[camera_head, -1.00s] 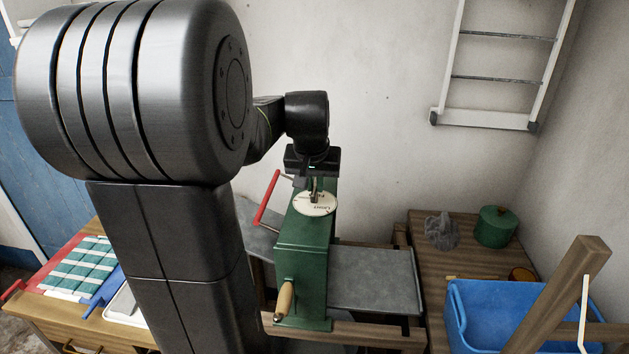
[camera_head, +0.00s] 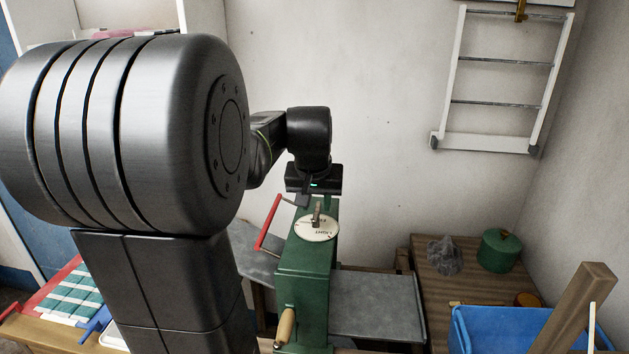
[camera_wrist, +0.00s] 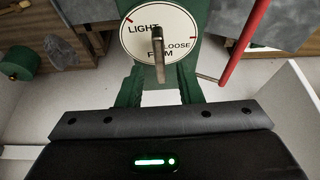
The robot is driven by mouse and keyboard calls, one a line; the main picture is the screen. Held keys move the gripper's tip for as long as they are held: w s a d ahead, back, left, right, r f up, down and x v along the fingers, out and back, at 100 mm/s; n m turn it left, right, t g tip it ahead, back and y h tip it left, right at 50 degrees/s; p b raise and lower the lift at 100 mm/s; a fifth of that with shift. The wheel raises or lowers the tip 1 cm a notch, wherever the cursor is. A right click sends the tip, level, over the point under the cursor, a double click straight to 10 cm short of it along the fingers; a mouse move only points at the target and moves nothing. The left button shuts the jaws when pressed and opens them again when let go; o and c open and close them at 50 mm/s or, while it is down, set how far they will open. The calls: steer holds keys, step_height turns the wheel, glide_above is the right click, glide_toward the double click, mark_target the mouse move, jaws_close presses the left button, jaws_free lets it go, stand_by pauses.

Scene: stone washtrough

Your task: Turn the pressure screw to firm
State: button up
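The pressure screw (camera_head: 317,213) is a thin upright metal bar. It stands at the centre of a round white dial (camera_head: 318,230) on top of a green machine (camera_head: 305,268). In the wrist view the dial (camera_wrist: 136,42) reads LIGHT, LOOSE and FIRM and has short red marks. The screw (camera_wrist: 159,52) crosses it and partly covers FIRM; I cannot tell its setting. My gripper (camera_head: 315,197) is just behind and above the dial.
A red lever (camera_head: 268,223) rises left of the dial, and a wooden-handled crank (camera_head: 285,326) is at the machine's front. A grey tray (camera_head: 375,305) extends right. A wooden table holds a green pot (camera_head: 499,250). A blue crate (camera_head: 500,330) stands at front right.

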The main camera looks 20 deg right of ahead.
steer(key=v, duration=1.1)
steer(key=shift+r, duration=0.25)
steer(key=shift+s+a, duration=0.1)
steer(key=x, duration=1.3)
steer(key=shift+f, duration=0.35)
steer(key=shift+r, duration=0.1)
